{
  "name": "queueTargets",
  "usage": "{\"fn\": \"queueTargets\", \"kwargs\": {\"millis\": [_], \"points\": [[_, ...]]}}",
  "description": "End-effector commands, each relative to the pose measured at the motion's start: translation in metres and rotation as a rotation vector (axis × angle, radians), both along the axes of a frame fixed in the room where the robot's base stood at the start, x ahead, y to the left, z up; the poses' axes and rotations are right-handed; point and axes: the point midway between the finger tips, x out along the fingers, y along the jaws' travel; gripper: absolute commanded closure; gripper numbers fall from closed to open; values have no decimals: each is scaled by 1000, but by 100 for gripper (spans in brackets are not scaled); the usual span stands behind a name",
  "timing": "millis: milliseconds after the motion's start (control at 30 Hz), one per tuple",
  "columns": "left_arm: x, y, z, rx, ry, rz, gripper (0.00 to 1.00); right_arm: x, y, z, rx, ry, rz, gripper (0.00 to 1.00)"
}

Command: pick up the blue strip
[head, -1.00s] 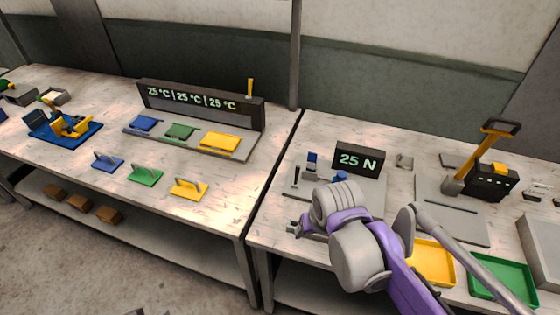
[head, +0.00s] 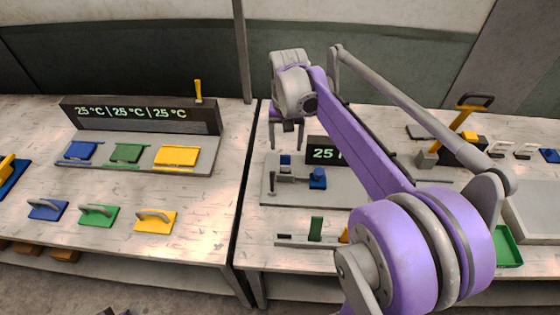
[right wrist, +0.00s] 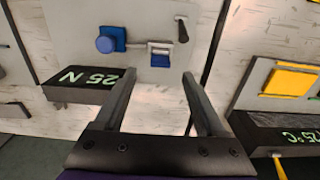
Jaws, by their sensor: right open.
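A small blue piece (head: 285,160) stands on the grey plate (head: 335,192) of the 25 N device, which I take for the blue strip. In the right wrist view a blue piece (right wrist: 160,60) shows in a pale holder, just beyond my fingertips. My right gripper (head: 287,146) is open, points down and hangs above the back of that plate. In the right wrist view its two fingers (right wrist: 160,76) are apart with nothing between them. My left gripper is not in view.
A blue knob (head: 318,178) sits beside the blue piece. The 25 N display (head: 322,152) is partly hidden by my right arm. A rail with a green tab (head: 316,228) lies in front. Blue, green and yellow presses stand on the left table, with a gap between tables.

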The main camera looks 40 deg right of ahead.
Motion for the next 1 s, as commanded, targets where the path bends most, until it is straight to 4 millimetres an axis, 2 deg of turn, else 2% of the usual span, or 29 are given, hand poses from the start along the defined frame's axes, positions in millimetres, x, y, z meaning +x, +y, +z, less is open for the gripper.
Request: {"fn": "queueTargets", "kwargs": {"millis": [100, 367, 633, 767, 967, 1000], "points": [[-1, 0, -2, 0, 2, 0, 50, 0, 0, -21, 0, 0, 1, 28], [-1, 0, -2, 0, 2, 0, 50, 1, 1, -43, 0, -1, 2, 28], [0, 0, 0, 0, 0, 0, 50, 2, 1, -81, -1, -1, 3, 28], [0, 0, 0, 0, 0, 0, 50, 1, 1, -89, -1, -1, 2, 28], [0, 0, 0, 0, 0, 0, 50, 1, 1, -89, -1, -1, 2, 28], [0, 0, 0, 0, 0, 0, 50, 1, 1, -89, -1, -1, 2, 33]]}}
